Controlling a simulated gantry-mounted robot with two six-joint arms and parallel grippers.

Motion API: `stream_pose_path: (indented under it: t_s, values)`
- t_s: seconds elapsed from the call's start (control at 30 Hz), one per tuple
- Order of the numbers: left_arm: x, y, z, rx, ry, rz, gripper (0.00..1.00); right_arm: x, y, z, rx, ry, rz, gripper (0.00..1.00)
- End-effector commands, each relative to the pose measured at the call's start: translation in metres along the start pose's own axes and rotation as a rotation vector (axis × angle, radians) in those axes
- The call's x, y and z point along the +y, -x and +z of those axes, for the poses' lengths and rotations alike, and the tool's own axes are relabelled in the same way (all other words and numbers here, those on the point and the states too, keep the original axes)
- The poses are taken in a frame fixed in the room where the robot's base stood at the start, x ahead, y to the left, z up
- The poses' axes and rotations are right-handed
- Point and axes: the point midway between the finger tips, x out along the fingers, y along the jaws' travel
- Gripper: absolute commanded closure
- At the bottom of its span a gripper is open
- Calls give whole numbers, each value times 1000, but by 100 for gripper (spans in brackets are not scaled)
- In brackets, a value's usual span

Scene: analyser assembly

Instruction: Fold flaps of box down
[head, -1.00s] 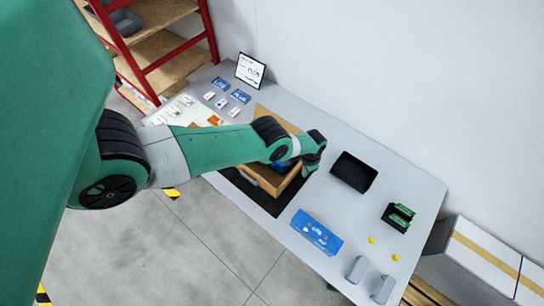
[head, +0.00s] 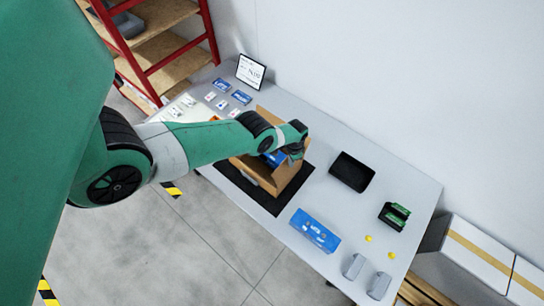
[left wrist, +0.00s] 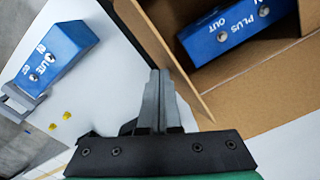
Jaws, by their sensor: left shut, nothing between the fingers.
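The brown cardboard box (head: 259,177) stands on a black mat (head: 276,208) on the table, partly hidden by my left arm. A blue device (left wrist: 235,30) with "PLUS" and "OUT" lettering lies inside it. A back flap (head: 282,120) stands up behind my arm. The right-hand flap (head: 291,183) is raised; it also shows in the left wrist view (left wrist: 165,55) right beside my fingers. My left gripper (head: 295,156) is shut and empty at that flap's outer side; in the left wrist view its fingertips (left wrist: 160,78) seem to touch or nearly touch it. My right gripper is out of view.
A blue LITE device (head: 315,229) lies right of the mat; a black tray (head: 352,171), green-and-black parts (head: 394,215), yellow pieces (head: 392,255) and grey blocks (head: 354,266) lie farther right.

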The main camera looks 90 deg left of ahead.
Motion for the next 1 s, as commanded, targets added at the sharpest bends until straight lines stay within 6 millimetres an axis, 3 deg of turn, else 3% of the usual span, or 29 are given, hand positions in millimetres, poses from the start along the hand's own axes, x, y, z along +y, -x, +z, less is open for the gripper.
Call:
stream_pose_path:
  t_s: [0.6, 0.83, 1.0]
  values:
    - [-28, -9, 16, 0, -2, 0, 100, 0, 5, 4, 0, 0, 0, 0]
    - [-41, -25, 23, 0, 1, 0, 100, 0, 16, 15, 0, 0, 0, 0]
    - [-46, -26, 26, 0, -1, 0, 100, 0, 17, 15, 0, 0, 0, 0]
